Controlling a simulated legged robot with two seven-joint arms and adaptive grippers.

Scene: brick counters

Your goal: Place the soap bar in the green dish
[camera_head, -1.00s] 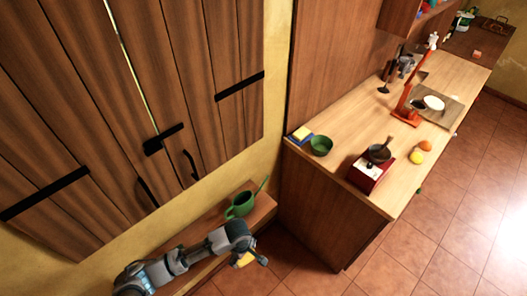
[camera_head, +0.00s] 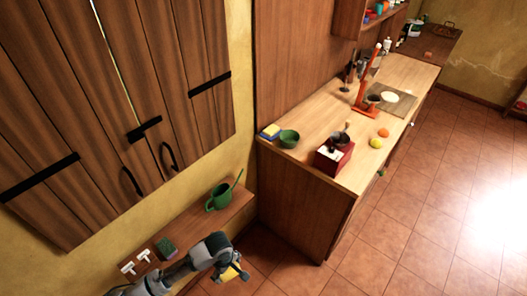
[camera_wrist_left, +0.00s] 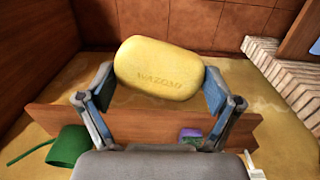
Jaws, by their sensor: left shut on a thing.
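The soap bar (camera_wrist_left: 158,68) is yellow, rounded and stamped with letters. My left gripper (camera_head: 238,272) is shut on it, with one finger at each end in the wrist view. In the head view only a small yellow part of the soap (camera_head: 229,274) shows. The gripper is low in front of the bench, away from the counter. A green round dish (camera_head: 289,139), like a small bowl, stands on the near left end of the wooden counter (camera_head: 315,126). My right gripper is not in view.
A green watering can (camera_head: 219,196) and a green-topped sponge (camera_head: 167,247) are on the low bench. Floor right of the counter is clear.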

